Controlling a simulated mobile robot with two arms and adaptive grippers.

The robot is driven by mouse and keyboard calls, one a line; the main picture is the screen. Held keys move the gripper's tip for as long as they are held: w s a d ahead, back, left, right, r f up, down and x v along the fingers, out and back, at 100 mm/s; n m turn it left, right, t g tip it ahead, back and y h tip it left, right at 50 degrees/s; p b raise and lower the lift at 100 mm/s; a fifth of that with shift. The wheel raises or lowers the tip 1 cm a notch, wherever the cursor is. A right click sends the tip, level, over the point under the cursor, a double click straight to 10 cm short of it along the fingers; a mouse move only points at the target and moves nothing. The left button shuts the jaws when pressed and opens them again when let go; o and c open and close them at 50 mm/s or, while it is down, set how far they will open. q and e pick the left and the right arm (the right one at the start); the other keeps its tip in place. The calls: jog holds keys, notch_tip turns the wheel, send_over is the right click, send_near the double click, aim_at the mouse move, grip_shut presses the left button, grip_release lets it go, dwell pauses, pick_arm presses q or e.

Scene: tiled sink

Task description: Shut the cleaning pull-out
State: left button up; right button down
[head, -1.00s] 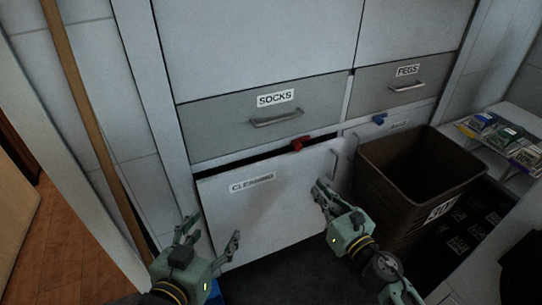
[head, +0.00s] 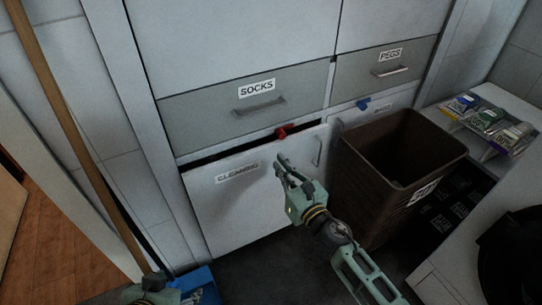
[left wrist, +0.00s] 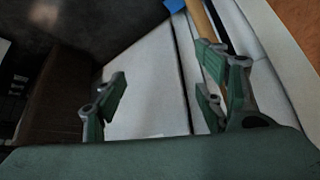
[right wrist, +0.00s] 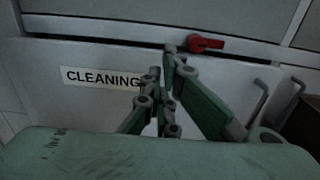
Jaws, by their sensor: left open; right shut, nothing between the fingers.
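The cleaning pull-out (head: 235,215) is a white front labelled CLEANING in the lower cabinet; it also shows in the right wrist view (right wrist: 90,105). It stands a little out, with a dark gap along its top edge. A vertical bar handle (head: 317,150) is on its right side. A red catch (head: 283,132) sits above the front. My right gripper (head: 281,165) is shut and empty, its tips before the front's upper right part; contact is unclear. My left gripper (left wrist: 165,98) is open and empty; only part shows at the head view's lower left edge.
A brown bin (head: 385,195) stands close right of the pull-out. A wooden pole (head: 75,125) leans at left. A blue object (head: 197,286) lies on the floor below. The SOCKS drawer (head: 245,105) is above; a blue catch (head: 363,104) is to its right.

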aim_at(267, 150)
jog(key=x, duration=0.4)
jog(key=shift+w+a+b, duration=0.15)
jog(key=shift+w+b, duration=0.1)
jog(key=shift+b, duration=0.05)
pick_arm(q)
jog(key=shift+w+d+r+t+h, duration=0.1)
jog(key=shift+w+d+r+t, duration=0.25)
jog(key=shift+w, duration=0.35)
jog(key=shift+w+d+r+t+h, duration=0.1)
jog(key=shift+w+r+t, duration=0.3)
jog(key=shift+w, duration=0.3)
jog(key=shift+w+d+r+t+h, duration=0.1)
jog(key=shift+w+d+r+t, duration=0.25)
jog(key=shift+w, duration=0.35)
pick_arm(e)
jog(key=shift+w+a, duration=0.25)
jog(key=shift+w, duration=0.3)
jog(key=b+x, duration=0.1)
jog(key=x, duration=0.1)
jog(key=shift+w, duration=0.25)
pick_arm(q)
jog(key=w+r+t, duration=0.1)
jog(key=w+d+r+t, duration=0.1)
jog(key=w+r, duration=0.1)
jog(key=shift+w+d+r+t+h, duration=0.15)
jog(key=shift+w+r+t+h, duration=0.05)
jog(key=shift+w+t+h, duration=0.1)
